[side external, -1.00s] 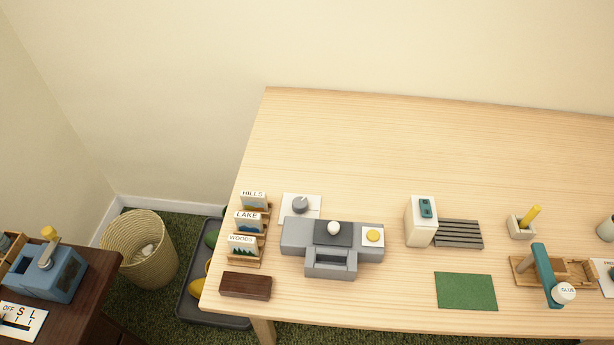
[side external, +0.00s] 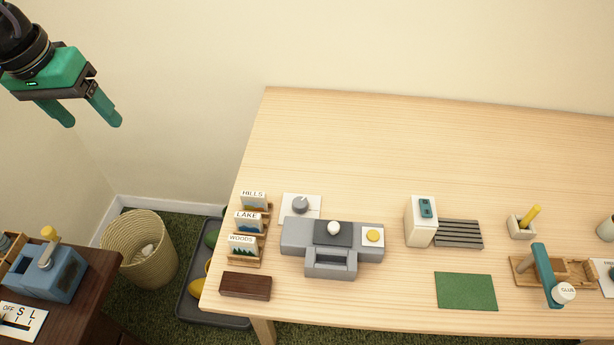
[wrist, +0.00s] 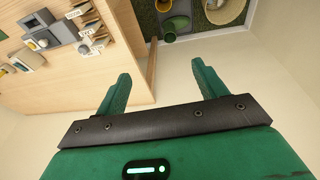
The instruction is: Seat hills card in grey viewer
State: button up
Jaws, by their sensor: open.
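The hills card (side external: 254,200) stands upright at the back of a wooden rack (side external: 266,225), behind the lake card (side external: 247,222) and the woods card (side external: 243,246). The grey viewer (side external: 296,237) sits on the table just right of the rack, with a white knob (side external: 334,228) on top and an open slot-like recess (side external: 330,263) at its front. My gripper (side external: 94,125) is open and empty, high at the upper left, well away from the rack and viewer. In the wrist view my green fingers (wrist: 160,80) are spread apart with nothing between them.
A dark brown block (side external: 245,286) lies in front of the rack. A dial plate (side external: 301,206) is behind the viewer. A white box (side external: 421,221), a ribbed grey pad (side external: 459,234) and a green mat (side external: 466,291) lie to the right. The table's back is clear.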

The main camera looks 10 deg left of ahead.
jog(key=w+d+f+g, duration=0.1)
jog(key=w+d+f, duration=0.2)
jog(key=d, duration=0.3)
jog(key=w+d+f, duration=0.2)
jog(key=d+f, duration=0.1)
jog(key=d, duration=0.3)
jog(key=g+y, duration=0.1)
send_over(253, 194)
notch_tip(253, 194, down, 8)
jog(key=shift+a+f, duration=0.15)
jog(key=shift+f, duration=0.05)
jog(key=shift+f, duration=0.1)
jog(key=shift+f, duration=1.25)
jog(key=shift+f, duration=0.1)
jog(key=shift+f, duration=2.45)
jog(key=shift+c, duration=0.4)
